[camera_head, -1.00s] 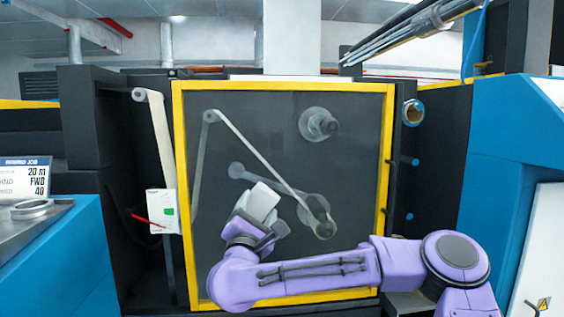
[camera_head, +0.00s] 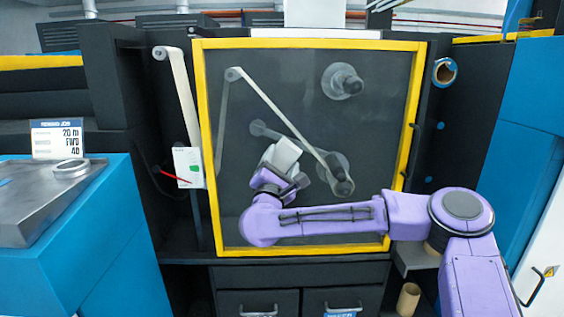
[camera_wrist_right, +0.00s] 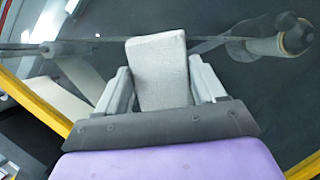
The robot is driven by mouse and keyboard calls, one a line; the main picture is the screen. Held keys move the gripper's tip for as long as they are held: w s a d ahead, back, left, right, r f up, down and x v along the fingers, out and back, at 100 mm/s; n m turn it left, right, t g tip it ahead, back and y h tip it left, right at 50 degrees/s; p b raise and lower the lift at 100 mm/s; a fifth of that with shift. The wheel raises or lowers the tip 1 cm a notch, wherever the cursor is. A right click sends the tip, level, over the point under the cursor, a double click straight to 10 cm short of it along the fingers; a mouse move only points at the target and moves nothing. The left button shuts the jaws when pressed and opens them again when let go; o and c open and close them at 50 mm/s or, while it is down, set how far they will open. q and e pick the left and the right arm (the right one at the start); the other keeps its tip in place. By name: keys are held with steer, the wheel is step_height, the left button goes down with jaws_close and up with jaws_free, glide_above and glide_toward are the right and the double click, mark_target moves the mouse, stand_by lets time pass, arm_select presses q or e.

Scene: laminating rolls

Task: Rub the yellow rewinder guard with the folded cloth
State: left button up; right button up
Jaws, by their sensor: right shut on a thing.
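The yellow rewinder guard (camera_head: 210,150) is a yellow frame around a dark see-through panel, with rollers and a web strip behind it. My right gripper (camera_head: 281,172) is in front of the panel, left of its middle. It is shut on the folded cloth (camera_head: 284,154), a pale grey block. In the right wrist view the cloth (camera_wrist_right: 160,72) stands between the two fingers of the gripper (camera_wrist_right: 160,88), with the panel behind it. I cannot tell whether the cloth touches the panel. My left gripper is not in view.
A blue bench (camera_head: 75,235) with a job sign (camera_head: 58,138) and a metal ring (camera_head: 71,169) stands at left. A white card (camera_head: 188,167) hangs left of the guard. Drawers (camera_head: 258,302) and a cardboard core (camera_head: 408,298) are below. Blue machine panels (camera_head: 520,150) stand at right.

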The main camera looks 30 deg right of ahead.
mark_target(297, 160)
steer(key=shift+w+d, duration=0.5)
steer(key=shift+w, duration=0.4)
stand_by(0.4)
steer(key=shift+s+d, duration=0.1)
steer(key=shift+s+d+f+b, duration=0.1)
steer(key=shift+s+d+b, duration=0.1)
steer(key=shift+d+b, duration=0.1)
steer(key=shift+s+d+b, duration=0.3)
steer(key=shift+s+d, duration=0.15)
steer(key=shift+d, duration=0.2)
steer(key=shift+s+d+b, duration=0.3)
steer(key=shift+s+d, duration=0.1)
steer(key=shift+d, duration=0.2)
steer(key=shift+w+b, duration=0.1)
steer(key=shift+b, duration=0.45)
steer(key=shift+w+a+r+b, duration=0.1)
steer(key=shift+w+a+b, duration=0.25)
steer(key=shift+w+a, duration=0.35)
steer(key=shift+w+a+r+b, duration=0.1)
steer(key=shift+w+a+b, duration=0.25)
steer(key=shift+a, duration=0.55)
